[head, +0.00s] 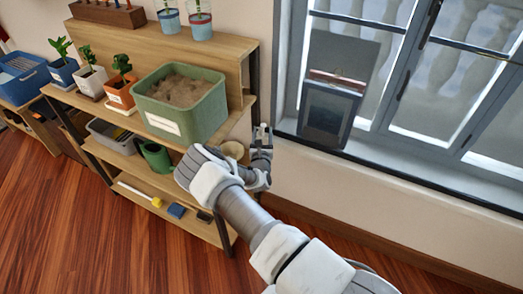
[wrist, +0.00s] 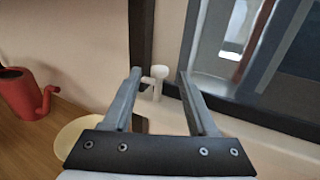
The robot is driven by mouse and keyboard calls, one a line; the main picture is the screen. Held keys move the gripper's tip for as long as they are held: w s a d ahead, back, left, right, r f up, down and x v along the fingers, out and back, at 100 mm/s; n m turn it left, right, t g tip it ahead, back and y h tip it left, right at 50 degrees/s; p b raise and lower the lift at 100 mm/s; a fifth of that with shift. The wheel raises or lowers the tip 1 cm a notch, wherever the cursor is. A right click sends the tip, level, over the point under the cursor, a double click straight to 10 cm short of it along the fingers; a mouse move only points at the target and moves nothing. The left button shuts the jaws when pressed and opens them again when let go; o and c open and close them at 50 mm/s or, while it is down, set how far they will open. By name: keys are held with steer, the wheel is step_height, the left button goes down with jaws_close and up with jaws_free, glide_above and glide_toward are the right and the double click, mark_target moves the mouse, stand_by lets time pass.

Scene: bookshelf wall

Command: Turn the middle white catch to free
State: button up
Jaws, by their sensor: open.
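A small white catch (wrist: 158,80) with a round knob top and a short side arm shows in the wrist view, by the dark upright at the window's edge. It appears between my gripper's (wrist: 159,72) two open fingers, and no finger is seen touching it. I cannot tell how far beyond the fingertips it lies. In the head view my gripper (head: 262,138) is beside the right end of the shelf, near the window's lower left corner. A small white spot (head: 263,127) there may be the catch. No other white catch can be made out.
The wooden shelf (head: 220,55) carries a green sand-filled bin (head: 185,120) and potted plants close by. A red watering can (wrist: 20,95) and a pale yellow round thing (wrist: 80,140) lie left of my fingers. The window sill (head: 420,175) runs right.

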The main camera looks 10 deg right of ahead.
steer(key=p+v, duration=0.2)
steer(key=v, duration=1.3)
steer(key=shift+s+p, duration=0.3)
steer(key=shift+s, duration=0.1)
steer(key=shift+r, duration=0.1)
